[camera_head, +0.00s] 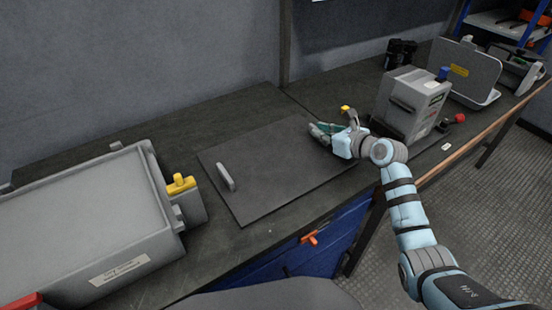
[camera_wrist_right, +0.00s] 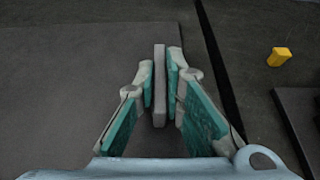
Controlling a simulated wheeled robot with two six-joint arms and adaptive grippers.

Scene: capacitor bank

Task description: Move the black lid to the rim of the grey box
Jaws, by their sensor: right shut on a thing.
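The black lid (camera_head: 275,170) is a dark flat plate lying on the bench, with a grey bar handle (camera_head: 226,177) near its left end. My right gripper (camera_head: 322,130) is at the lid's right end. In the right wrist view, its teal-padded fingers (camera_wrist_right: 160,70) are shut on a second upright grey handle (camera_wrist_right: 159,95) of the black lid (camera_wrist_right: 65,85). The grey box (camera_head: 165,205) stands to the left of the lid, with a raised rim around its top and a label on its front. My left gripper is not in view.
A yellow clip (camera_head: 181,184) sits at the grey box's right side. A small yellow piece (camera_head: 345,108) lies behind my right gripper. A grey instrument (camera_head: 410,100) stands to the right. Bare bench (camera_head: 200,125) shows behind the lid, with a wall beyond.

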